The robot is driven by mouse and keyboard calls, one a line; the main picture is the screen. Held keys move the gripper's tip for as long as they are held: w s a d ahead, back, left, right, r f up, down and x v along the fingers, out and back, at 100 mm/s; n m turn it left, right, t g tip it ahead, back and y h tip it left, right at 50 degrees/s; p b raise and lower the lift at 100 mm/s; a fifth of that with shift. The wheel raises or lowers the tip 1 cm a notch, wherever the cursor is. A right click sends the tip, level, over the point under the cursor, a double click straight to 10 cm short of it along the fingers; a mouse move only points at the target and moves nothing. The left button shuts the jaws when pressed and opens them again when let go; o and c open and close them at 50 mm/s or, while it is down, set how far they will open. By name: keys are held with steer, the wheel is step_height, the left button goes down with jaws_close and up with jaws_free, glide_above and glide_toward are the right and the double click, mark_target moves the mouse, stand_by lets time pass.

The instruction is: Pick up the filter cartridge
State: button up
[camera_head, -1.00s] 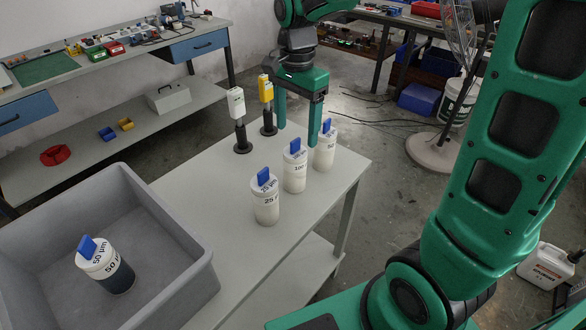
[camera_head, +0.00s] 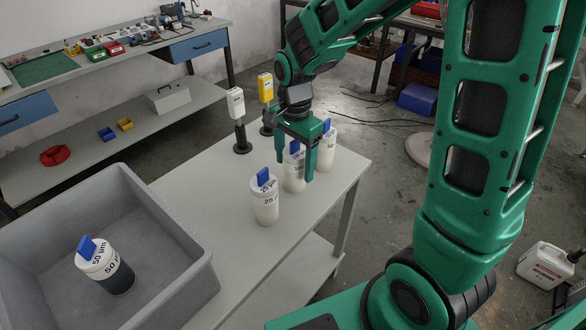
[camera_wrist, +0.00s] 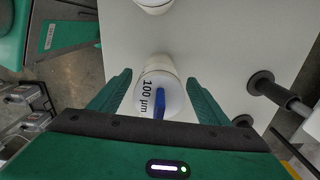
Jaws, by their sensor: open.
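My gripper (camera_head: 296,172) is open and points down over the middle of three white filter cartridges on the table. In the wrist view this cartridge (camera_wrist: 157,92), marked 100 µm with a blue tab, sits between the two spread fingers (camera_wrist: 158,97). In the head view the middle cartridge (camera_head: 294,184) is partly hidden by a finger. A 25 µm cartridge (camera_head: 265,204) stands in front of it to the left. Another cartridge (camera_head: 328,155) stands behind to the right. A dark-bodied 50 µm cartridge (camera_head: 108,270) stands in the grey bin.
The grey bin (camera_head: 190,245) adjoins the table's left side. Two upright posts, one with a white top (camera_head: 236,102) and one with a yellow top (camera_head: 265,88), stand at the table's back. Bare tabletop (camera_head: 215,200) lies left of the cartridges. A workbench (camera_head: 120,75) is at the back left.

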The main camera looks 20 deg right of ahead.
steer(key=shift+f, duration=0.15)
steer(key=c, duration=1.2)
steer(key=shift+r, duration=11.65)
